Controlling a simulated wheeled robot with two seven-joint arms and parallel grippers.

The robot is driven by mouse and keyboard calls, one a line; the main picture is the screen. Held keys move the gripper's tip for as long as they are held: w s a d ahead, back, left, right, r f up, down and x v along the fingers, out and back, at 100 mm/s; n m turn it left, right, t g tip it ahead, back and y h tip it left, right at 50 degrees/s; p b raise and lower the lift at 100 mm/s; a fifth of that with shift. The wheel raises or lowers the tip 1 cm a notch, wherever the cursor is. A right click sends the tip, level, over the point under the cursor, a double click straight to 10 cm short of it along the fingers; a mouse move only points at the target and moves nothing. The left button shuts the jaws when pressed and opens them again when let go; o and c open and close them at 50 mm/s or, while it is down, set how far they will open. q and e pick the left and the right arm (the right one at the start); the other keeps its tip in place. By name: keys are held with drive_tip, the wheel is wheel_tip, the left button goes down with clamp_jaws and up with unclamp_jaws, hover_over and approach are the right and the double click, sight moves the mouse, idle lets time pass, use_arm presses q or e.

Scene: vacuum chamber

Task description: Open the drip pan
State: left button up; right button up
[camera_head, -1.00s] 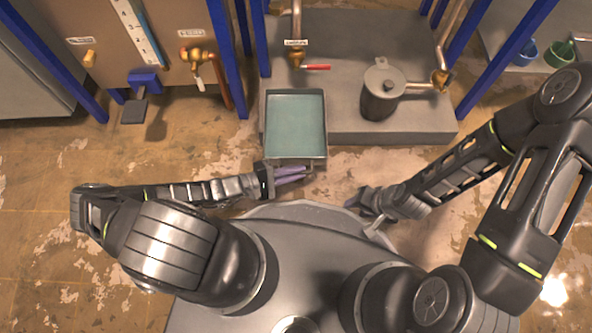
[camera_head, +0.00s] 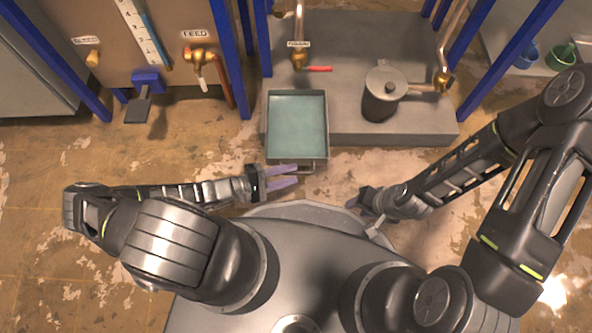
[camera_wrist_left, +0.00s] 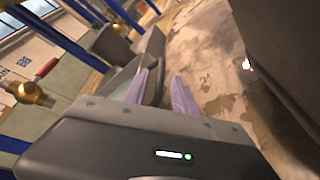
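The drip pan (camera_head: 327,120) is a grey rectangular tray with a teal surface inside. It juts out from the front of the grey platform, over the floor. In the left wrist view the pan (camera_wrist_left: 153,62) is just beyond the fingers (camera_wrist_left: 162,84). My right gripper (camera_head: 357,203) is low near my base, its fingers too small to read.
The grey platform (camera_head: 425,125) carries a lidded metal pot (camera_head: 380,100) and a pipe with a red-handled valve (camera_head: 318,69). Blue posts (camera_head: 232,60) stand on both sides. A tank panel (camera_head: 100,45) with a gauge is at left. The floor left of the pan is clear.

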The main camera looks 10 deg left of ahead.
use_arm(q)
drive_tip(key=p+v, duration=0.1)
drive_tip(key=v, duration=0.3)
drive_tip(key=shift+s+a+r, duration=0.1)
drive_tip(key=shift+s+a, duration=0.1)
drive_tip(key=shift+a, duration=0.1)
